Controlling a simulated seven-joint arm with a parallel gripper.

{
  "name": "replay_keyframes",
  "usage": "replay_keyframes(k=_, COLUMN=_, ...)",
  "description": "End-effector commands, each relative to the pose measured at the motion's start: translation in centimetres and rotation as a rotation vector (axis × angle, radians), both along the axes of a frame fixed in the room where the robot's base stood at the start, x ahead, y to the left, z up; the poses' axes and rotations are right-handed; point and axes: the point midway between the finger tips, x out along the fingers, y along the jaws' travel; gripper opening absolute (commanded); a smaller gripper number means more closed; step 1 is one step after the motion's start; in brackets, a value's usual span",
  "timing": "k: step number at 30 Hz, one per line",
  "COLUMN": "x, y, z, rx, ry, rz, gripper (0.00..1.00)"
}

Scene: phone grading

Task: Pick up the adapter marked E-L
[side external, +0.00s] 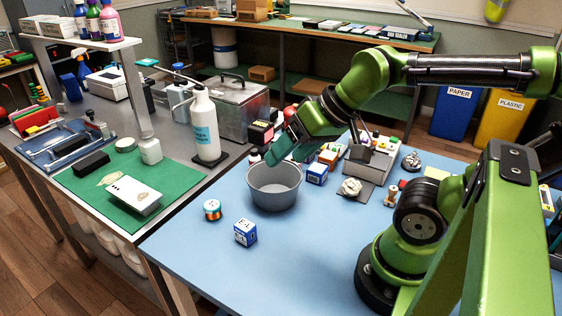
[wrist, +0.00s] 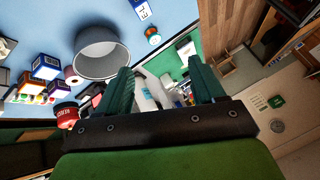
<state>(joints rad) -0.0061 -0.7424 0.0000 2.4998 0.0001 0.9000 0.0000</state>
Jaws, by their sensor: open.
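The adapter marked E-L (side external: 245,232) is a small blue and white box standing on the blue table near its front edge. It also shows at the top edge of the wrist view (wrist: 143,9), partly cut off. My gripper (side external: 274,152) is above and behind the grey bowl (side external: 274,190), well apart from the adapter. In the wrist view its teal fingers are spread wide (wrist: 162,86), with nothing held between them. Another blue and white box (side external: 317,174) stands just right of the bowl; its marking is too small to read.
Several small boxes and parts crowd the table behind and right of the bowl. A white spray bottle (side external: 205,125) stands on the left bench.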

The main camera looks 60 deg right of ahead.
Motion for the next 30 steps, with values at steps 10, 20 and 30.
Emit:
replay_keyframes(k=10, x=4.7, y=2.2, z=-3.9, rx=-0.081, ry=0.295, rz=0.132, gripper=0.68)
replay_keyframes(k=20, x=9.8, y=3.5, z=-7.7, rx=-0.229, ry=0.562, rz=0.241, gripper=0.68)
replay_keyframes(k=30, x=10.1, y=3.1, z=-10.4, rx=-0.258, ry=0.602, rz=0.244, gripper=0.68)
